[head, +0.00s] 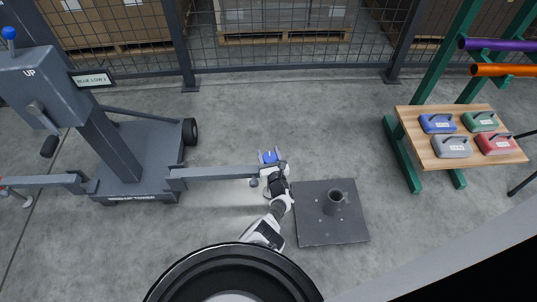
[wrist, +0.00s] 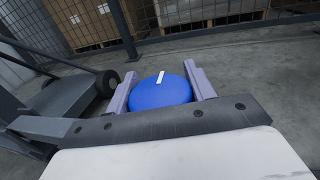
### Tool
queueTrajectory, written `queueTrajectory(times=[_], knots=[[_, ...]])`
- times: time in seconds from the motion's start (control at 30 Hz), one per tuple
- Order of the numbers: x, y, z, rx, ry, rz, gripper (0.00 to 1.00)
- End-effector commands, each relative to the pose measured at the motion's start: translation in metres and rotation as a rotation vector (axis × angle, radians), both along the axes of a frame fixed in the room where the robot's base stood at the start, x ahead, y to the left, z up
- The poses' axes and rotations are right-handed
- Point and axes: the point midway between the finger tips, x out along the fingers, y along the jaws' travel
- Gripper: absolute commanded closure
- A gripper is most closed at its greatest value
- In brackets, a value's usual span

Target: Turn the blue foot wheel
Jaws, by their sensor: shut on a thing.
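The blue foot wheel (head: 269,156) is at the end of the grey outrigger leg of the wind-up tower (head: 126,157), in the middle of the head view. In the wrist view the wheel (wrist: 160,91) is a round blue disc with a white mark near its far edge. My gripper (head: 271,163) is at the wheel. In the wrist view its two pale fingers (wrist: 161,88) lie on either side of the disc, shut on it. The underside of the wheel and its foot are mostly hidden.
A dark square plate with an upright socket (head: 314,232) lies right of my arm. A wooden table (head: 415,131) with several coloured weights stands at right, beside a green rack. A mesh fence (head: 290,40) runs behind. The floor between fence and wheel is clear.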

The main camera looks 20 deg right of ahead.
Motion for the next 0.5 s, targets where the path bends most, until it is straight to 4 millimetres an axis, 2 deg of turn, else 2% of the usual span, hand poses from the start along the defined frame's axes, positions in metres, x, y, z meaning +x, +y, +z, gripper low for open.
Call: queueTrajectory(times=[0.27, 0.5], knots=[[0.0003, 0.0006, 0.0002, 0.000, 0.001, -0.034, 0.69], [0.0008, -0.0005, 0.0010, 0.003, 0.000, -0.166, 0.69]])
